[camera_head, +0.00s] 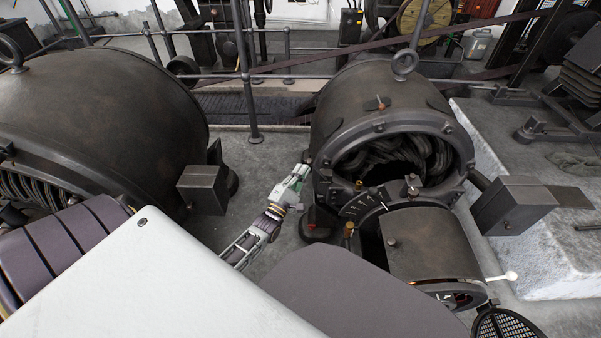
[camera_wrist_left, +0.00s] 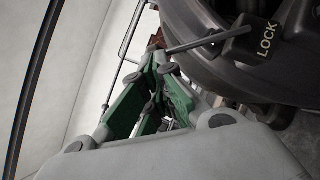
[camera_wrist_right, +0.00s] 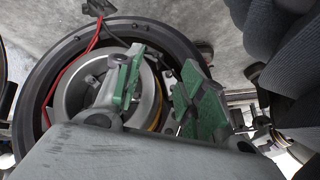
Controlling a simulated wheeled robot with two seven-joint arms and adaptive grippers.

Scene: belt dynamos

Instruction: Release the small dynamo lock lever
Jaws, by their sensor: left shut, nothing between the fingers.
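The small dynamo (camera_head: 385,95) is the dark, open-fronted cylinder right of centre in the head view. In the left wrist view, a thin lock lever (camera_wrist_left: 195,43) sticks out leftward beside a dark plate marked LOCK (camera_wrist_left: 267,40). My left gripper (camera_head: 303,170) is at the small dynamo's left side in the head view. In the left wrist view my left gripper (camera_wrist_left: 160,68) is shut and empty, its green fingertips just below the lever's free end; I cannot tell if they touch. My right gripper (camera_wrist_right: 160,72) shows only in its wrist view, its green fingers apart with nothing between.
A large dynamo (camera_head: 95,105) fills the left of the head view. A dark box (camera_head: 204,188) stands between the dynamos, and another box (camera_head: 515,203) is at right. Railings (camera_head: 250,80) run behind. A round wheel-like part (camera_wrist_right: 50,85) lies beyond my right gripper.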

